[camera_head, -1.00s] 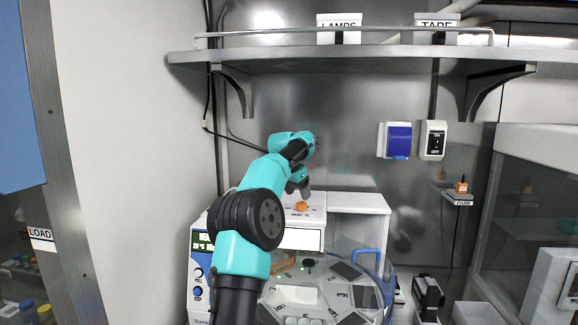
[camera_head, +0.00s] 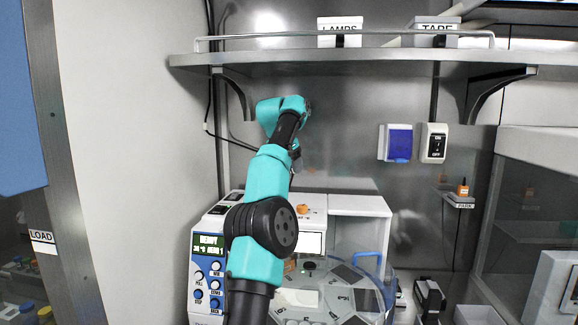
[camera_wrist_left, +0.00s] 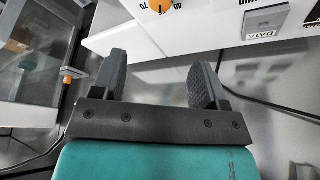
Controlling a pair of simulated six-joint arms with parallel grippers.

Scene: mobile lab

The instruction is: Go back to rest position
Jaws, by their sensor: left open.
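My left arm rises from the bottom of the head view, teal with black joints, its wrist end raised just below the metal shelf. The left gripper's fingers are hidden behind the wrist in the head view. In the left wrist view my left gripper (camera_wrist_left: 160,78) is open, its two dark fingers wide apart with nothing between them. It hangs in free air near a white box with an orange knob (camera_wrist_left: 160,5). The same orange knob (camera_head: 304,209) shows right of the arm in the head view. My right gripper is in neither view.
A metal shelf (camera_head: 360,62) with labelled boxes is above the wrist. A white instrument with a READY display (camera_head: 209,241) and a clear round carousel (camera_head: 335,297) stand below. A small PARK ledge (camera_head: 459,201) is on the right wall.

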